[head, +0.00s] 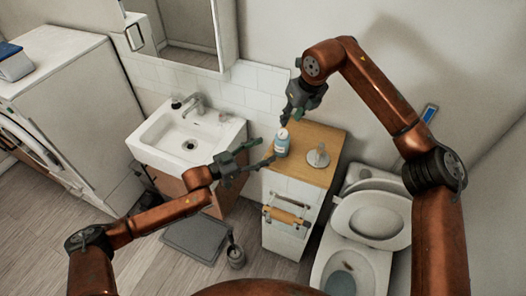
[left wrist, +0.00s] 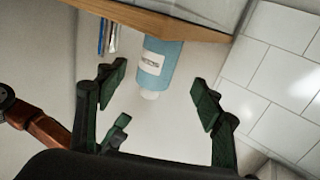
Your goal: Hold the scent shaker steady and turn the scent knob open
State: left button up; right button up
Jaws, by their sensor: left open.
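The scent shaker (head: 281,145) is a light blue can with a white label and white top. It stands upright on the wooden cabinet top (head: 312,142). In the left wrist view the shaker (left wrist: 158,62) appears upside down, its white knob (left wrist: 149,95) pointing down the picture. My left gripper (head: 263,152) is open, with fingers pointing at the shaker from the left. In the wrist view the shaker lies ahead, between the left fingers (left wrist: 158,95), with gaps on both sides. My right gripper (head: 286,118) points down just above the shaker's top; its fingertips are too small to judge.
A round grey-white stand (head: 318,157) sits on the cabinet right of the shaker. The sink (head: 187,138) is to the left, the open toilet (head: 368,222) to the right. The wall (head: 258,88) is close behind.

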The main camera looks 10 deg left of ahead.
aim_at(275, 146)
pick_arm(q)
jog(key=shift+d, duration=0.4)
jog(key=shift+x, duration=3.6)
jog(key=shift+a, duration=0.1)
jog(key=shift+c, duration=0.3)
